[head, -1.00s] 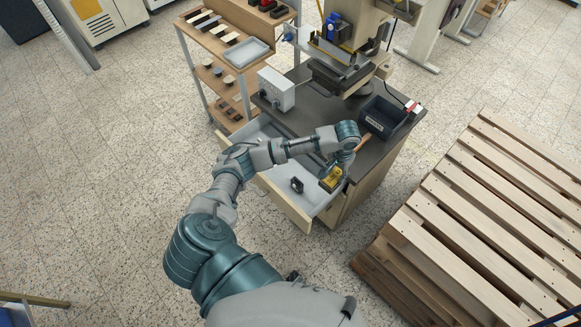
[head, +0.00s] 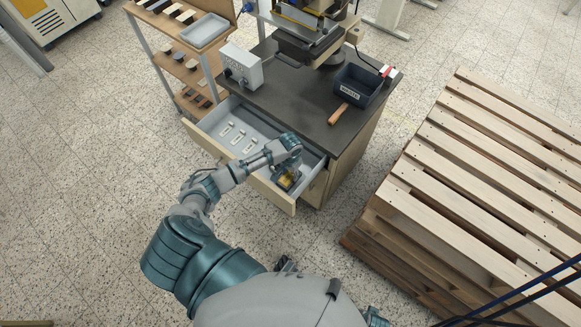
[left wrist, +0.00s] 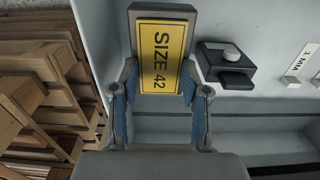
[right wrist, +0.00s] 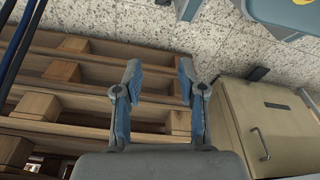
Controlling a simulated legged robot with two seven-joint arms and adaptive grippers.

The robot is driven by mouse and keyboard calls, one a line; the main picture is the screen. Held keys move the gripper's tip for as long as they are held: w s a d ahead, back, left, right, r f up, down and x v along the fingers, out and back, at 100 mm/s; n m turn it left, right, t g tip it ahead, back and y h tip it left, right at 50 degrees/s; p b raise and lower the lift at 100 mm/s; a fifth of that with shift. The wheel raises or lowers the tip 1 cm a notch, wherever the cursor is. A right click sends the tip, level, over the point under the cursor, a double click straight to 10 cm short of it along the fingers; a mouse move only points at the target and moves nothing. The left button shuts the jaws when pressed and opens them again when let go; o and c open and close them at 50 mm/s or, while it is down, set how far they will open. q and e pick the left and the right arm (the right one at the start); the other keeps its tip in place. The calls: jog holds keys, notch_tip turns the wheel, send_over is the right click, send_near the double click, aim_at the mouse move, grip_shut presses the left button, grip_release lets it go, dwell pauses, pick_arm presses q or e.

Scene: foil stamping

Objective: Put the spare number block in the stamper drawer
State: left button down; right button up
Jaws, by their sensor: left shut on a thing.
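The spare number block is a yellow plate marked "SIZE 42" with a dark frame, in the left wrist view (left wrist: 161,57). It also shows in the head view (head: 286,181), within the right end of the open stamper drawer (head: 268,192). My left gripper (left wrist: 160,82) is shut on it. I cannot tell whether the block touches the drawer floor. My right gripper (right wrist: 159,74) is open and empty, above a wooden pallet in the right wrist view.
A black piece with a light knob (left wrist: 228,66) lies in the drawer beside the block. Small white pieces (head: 238,137) lie further left. The cabinet top holds a dark bin (head: 360,88) and a white box (head: 241,68). A pallet stack (head: 470,190) stands at right.

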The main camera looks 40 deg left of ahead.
aim_at(289, 174)
pick_arm(q)
jog(key=f, duration=0.1)
jog(key=f+b, duration=0.1)
jog(key=f, duration=0.1)
jog(key=shift+a+f, duration=0.2)
jog(key=shift+a, duration=0.2)
jog(key=shift+w+d+f, duration=0.1)
jog(key=shift+d+f, duration=0.1)
jog(key=shift+f, duration=0.3)
jog(key=shift+d+r, duration=0.1)
jog(key=shift+d, duration=0.15)
pick_arm(e)
jog(key=r, duration=0.1)
jog(key=w+r, duration=0.1)
jog(key=r, duration=0.1)
jog(key=shift+w+r, duration=0.1)
jog(key=shift+w, duration=0.05)
pick_arm(q)
jog(key=c, duration=0.9)
grip_release()
jog(key=o, duration=0.3)
jog(key=shift+a, duration=0.15)
jog(key=shift+o, duration=0.2)
jog(key=shift+a+f, duration=0.15)
jog(key=shift+f, duration=0.05)
pick_arm(e)
jog(key=shift+a+r, duration=0.1)
jog(key=shift+a, duration=0.25)
